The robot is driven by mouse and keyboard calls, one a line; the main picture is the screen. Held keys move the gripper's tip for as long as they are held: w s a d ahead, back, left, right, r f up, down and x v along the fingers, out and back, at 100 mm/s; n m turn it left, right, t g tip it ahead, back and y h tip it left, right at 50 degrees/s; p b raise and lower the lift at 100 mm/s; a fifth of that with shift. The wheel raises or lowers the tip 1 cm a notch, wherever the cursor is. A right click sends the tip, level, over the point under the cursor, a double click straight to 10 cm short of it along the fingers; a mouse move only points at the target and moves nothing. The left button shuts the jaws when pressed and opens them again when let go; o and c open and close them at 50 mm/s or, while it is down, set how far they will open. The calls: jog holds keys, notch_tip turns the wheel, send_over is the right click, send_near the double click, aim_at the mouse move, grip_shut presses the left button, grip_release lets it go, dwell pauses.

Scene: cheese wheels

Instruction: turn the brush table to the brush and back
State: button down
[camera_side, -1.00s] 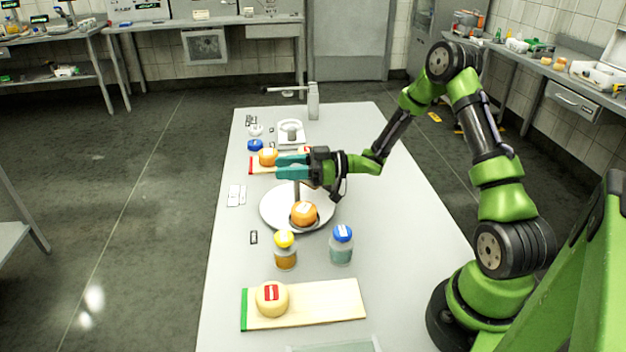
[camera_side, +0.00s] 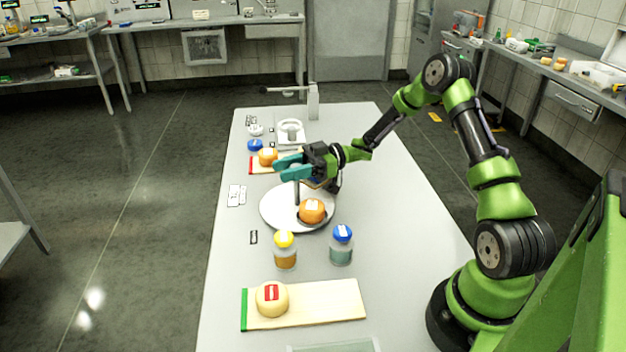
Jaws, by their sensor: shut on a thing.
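The round pale turntable (camera_side: 275,212) lies on the grey table, with an orange cheese wheel (camera_side: 312,211) bearing a white label on its front right part. A thin dark upright post (camera_side: 297,190) rises from the turntable near its middle. My gripper (camera_side: 289,168), with teal fingers, is above the back of the turntable, at the top of this post. It is shut on what appears to be the post; the fingers hide the contact. I cannot make out a brush with certainty.
A yellow-lidded jar (camera_side: 285,250) and a blue-lidded jar (camera_side: 342,245) stand in front of the turntable. A green-ended board (camera_side: 330,302) carries a pale cheese (camera_side: 272,299). Behind are an orange cheese (camera_side: 267,157), a white scale-like device (camera_side: 291,132) and a grey stand (camera_side: 313,102).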

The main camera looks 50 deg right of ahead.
jog(key=shift+s+d, duration=0.1)
jog(key=shift+d, duration=0.05)
jog(key=c, duration=0.7)
grip_release()
jog(key=shift+c, duration=0.2)
jog(key=v, duration=1.6)
jog(key=shift+d, duration=0.35)
jog(key=shift+s, duration=0.15)
